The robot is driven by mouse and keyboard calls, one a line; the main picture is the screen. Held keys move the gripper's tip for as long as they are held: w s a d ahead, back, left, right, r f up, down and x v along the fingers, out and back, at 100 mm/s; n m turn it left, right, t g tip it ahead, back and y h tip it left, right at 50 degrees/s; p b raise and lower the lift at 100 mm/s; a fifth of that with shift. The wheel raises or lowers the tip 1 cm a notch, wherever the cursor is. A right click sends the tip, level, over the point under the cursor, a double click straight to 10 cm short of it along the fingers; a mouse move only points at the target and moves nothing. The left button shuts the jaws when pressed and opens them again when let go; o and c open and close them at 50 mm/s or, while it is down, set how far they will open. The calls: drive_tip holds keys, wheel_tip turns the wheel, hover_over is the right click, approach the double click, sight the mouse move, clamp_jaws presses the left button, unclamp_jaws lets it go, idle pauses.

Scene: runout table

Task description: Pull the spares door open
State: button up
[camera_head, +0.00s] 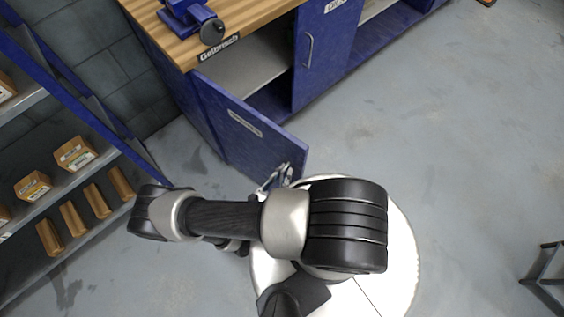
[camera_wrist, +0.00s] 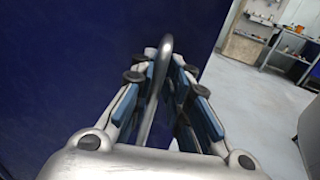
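My gripper (camera_head: 278,178) is at the free edge of this door, partly hidden by my arm. In the wrist view, the metal bar handle (camera_wrist: 165,50) runs between the fingers of my gripper (camera_wrist: 167,72), which are closed in around it. The blue door face (camera_wrist: 60,60) fills the left of that view.
A neighbouring blue door (camera_head: 325,45) with its own handle is shut. A vise (camera_head: 190,20) sits on the wooden benchtop (camera_head: 255,15). A shelving rack (camera_head: 75,185) with cardboard bins stands at left. The grey floor (camera_head: 460,120) at right is mostly clear, with a dark stand (camera_head: 545,280) at the edge.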

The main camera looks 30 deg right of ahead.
drive_tip(key=shift+a, duration=0.15)
drive_tip(key=shift+a, duration=0.25)
drive_tip(key=v, duration=1.1)
drive_tip(key=shift+s+a, duration=0.15)
drive_tip(key=shift+s, duration=0.05)
